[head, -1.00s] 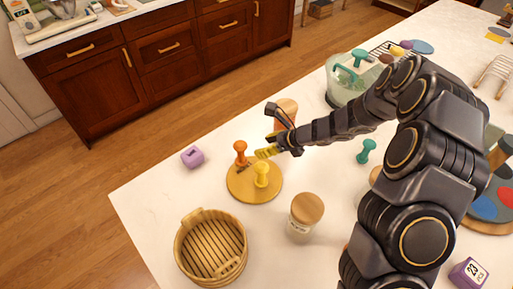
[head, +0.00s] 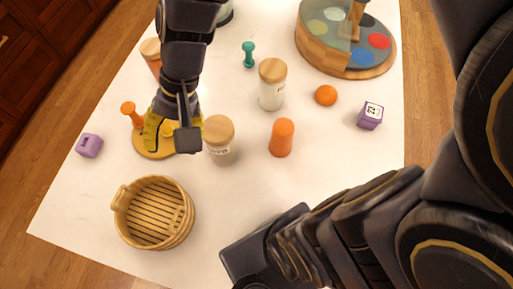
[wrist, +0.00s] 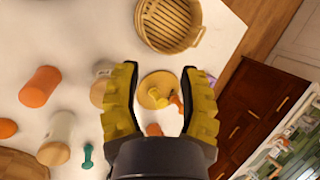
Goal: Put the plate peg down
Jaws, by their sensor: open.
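My gripper (head: 170,135) is open above the round yellow plate (head: 145,148); in the wrist view (wrist: 159,70) its fingers are spread with nothing between them. The plate also shows in the wrist view (wrist: 152,76). A yellow peg (wrist: 156,95) stands on it, below the gripper and apart from the fingers. An orange peg (wrist: 176,103) is at the plate's edge and also shows in the head view (head: 129,111). In the head view, my gripper hides most of the yellow peg and part of the plate. A teal peg (head: 248,53) stands farther back.
A wooden basket (head: 125,225) stands in front. Wooden-lidded jars (head: 219,131), (head: 271,85) are close on the right, with an orange cup (head: 281,139). A purple block (head: 89,145) lies left. The white table is clear right of the basket.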

